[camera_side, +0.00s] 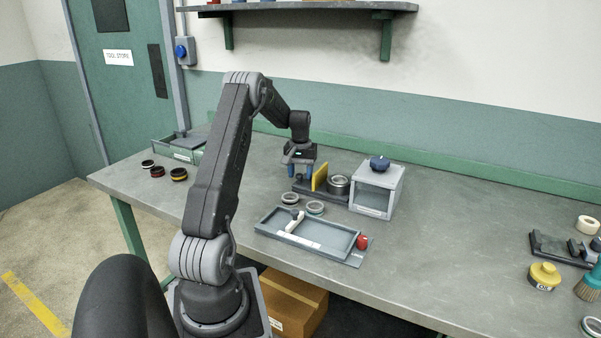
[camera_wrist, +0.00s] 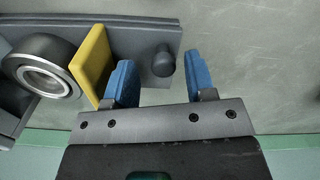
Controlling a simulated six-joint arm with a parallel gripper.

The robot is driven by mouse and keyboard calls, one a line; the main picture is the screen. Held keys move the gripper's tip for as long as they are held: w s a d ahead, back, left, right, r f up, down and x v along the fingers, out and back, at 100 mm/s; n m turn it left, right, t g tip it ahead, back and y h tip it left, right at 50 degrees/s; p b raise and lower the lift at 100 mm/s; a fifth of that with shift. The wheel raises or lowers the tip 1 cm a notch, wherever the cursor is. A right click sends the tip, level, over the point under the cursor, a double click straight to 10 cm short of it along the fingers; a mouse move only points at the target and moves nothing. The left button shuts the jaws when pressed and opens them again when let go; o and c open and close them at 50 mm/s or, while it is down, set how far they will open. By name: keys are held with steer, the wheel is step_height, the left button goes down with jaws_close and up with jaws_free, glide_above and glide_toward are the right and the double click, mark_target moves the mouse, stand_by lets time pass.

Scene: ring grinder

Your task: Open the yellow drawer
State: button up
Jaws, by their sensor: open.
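A yellow upright plate (camera_side: 320,177) stands on a dark grey base (camera_side: 330,193) beside a metal ring. I see no plain drawer box; this plate is the yellow part near my gripper. The yellow plate also shows in the wrist view (camera_wrist: 93,60), just left of my left blue finger; whether they touch I cannot tell. My gripper (camera_side: 300,174) points down over the base's left end. It is open, and in the wrist view (camera_wrist: 160,66) a dark round knob (camera_wrist: 163,61) shows between its blue fingers, not gripped.
The metal ring (camera_wrist: 42,76) sits left of the plate. A grey box with a blue knob (camera_side: 378,187) stands to the right. A grey tray (camera_side: 270,222) with a white piece lies in front, with loose rings behind it.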

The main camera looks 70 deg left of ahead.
step_height(320, 180, up, 14)
stand_by(0.6)
steer(key=shift+f, duration=0.1)
